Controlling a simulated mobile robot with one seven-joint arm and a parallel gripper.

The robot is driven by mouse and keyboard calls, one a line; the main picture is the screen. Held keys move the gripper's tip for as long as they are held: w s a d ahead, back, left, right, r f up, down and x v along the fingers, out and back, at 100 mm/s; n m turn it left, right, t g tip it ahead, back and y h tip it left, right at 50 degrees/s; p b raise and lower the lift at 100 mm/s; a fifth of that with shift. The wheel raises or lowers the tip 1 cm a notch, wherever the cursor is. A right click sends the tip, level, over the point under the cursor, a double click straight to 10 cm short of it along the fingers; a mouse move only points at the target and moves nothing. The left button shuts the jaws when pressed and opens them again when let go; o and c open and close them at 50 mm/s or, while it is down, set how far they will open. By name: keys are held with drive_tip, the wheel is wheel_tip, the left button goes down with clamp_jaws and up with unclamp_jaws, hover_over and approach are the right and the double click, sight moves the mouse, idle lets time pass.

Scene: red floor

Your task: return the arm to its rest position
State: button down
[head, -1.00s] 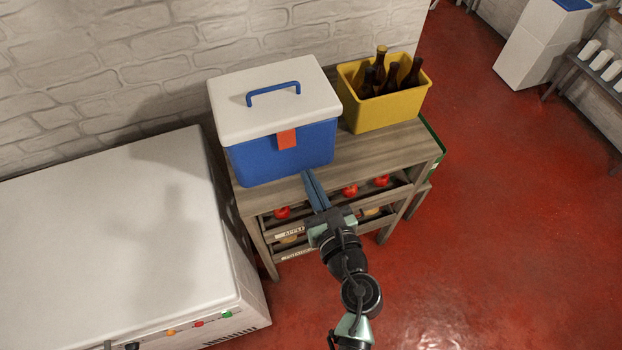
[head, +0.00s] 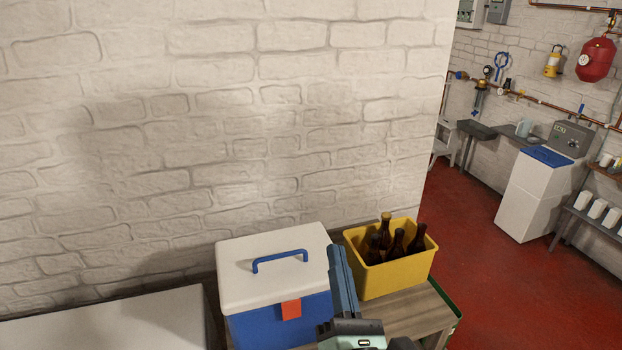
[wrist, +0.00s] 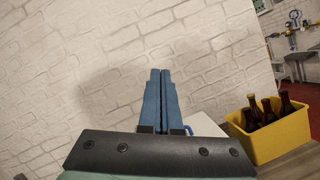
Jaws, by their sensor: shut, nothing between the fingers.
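My gripper (head: 342,280) shows at the bottom middle of the head view, its blue fingers pointing up. The fingers are shut with nothing between them; the wrist view also shows the two fingers (wrist: 160,95) side by side. In the head view they stand in front of the gap between the blue and white cooler box (head: 262,320) and the yellow crate (head: 400,277). I cannot tell their exact distance from either. The rest of my arm is mostly below the head view.
The cooler and the crate with several brown bottles stand on a wooden shelf unit (head: 415,312) against the white brick wall (head: 230,130). A white appliance top (head: 110,322) is at lower left. Open red floor (head: 475,215) lies to the right, with a white cabinet (head: 535,197) beyond.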

drive_tip(key=s+d+r+m+t+h+b, duration=0.1)
drive_tip(key=s+d+r+m+t+h, duration=0.3)
drive_tip(key=r+m, duration=0.7)
drive_tip(key=s+a+r+m+h+b, duration=0.1)
drive_tip(key=r+m+h+b, duration=0.1)
drive_tip(key=r+m+h, duration=0.65)
drive_tip(key=s+a+r+m+y+b, duration=0.1)
drive_tip(key=s+a+r+m+y, duration=0.2)
drive_tip(key=s+r+m+y, duration=0.1)
drive_tip(key=s+a+r+m+t+y+b, duration=0.1)
drive_tip(key=s+a+r+m+y, duration=0.2)
drive_tip(key=r+m+y, duration=0.3)
wheel_tip(320, 180, up, 2)
drive_tip(key=shift+s+a+m+t, duration=0.3)
drive_tip(key=shift+s+a+m, duration=0.1)
drive_tip(key=shift+m, duration=0.45)
